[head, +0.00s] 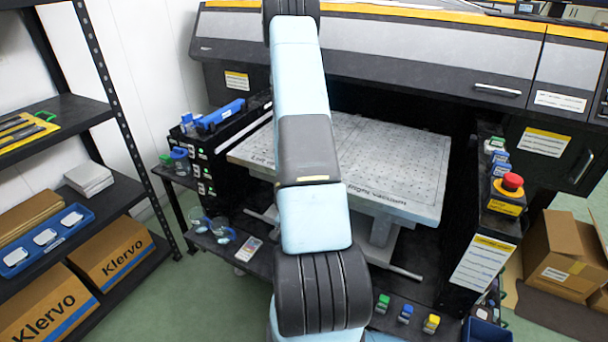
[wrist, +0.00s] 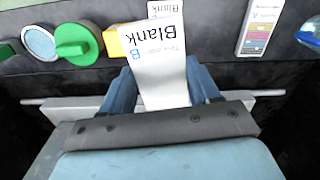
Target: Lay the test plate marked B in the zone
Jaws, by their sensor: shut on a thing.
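My gripper (wrist: 163,92) shows in the wrist view, its blue fingers shut on a white plate (wrist: 163,78) marked with a blue B and the word Blank. A second white label or plate (wrist: 184,8) reading Blank shows just beyond it, partly covered. In the head view my arm hides the gripper and the plate. The pale flat bed (head: 398,152) of the machine is dotted with holes, with lettering reading Right vacuum along its front edge. I cannot make out a marked zone on it.
In the wrist view a green cap (wrist: 78,43), a yellow block (wrist: 118,40) and a card (wrist: 260,25) are near the plate. In the head view small bottles (head: 405,313) stand on the dark front ledge. A red emergency button (head: 512,182) is right of the bed.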

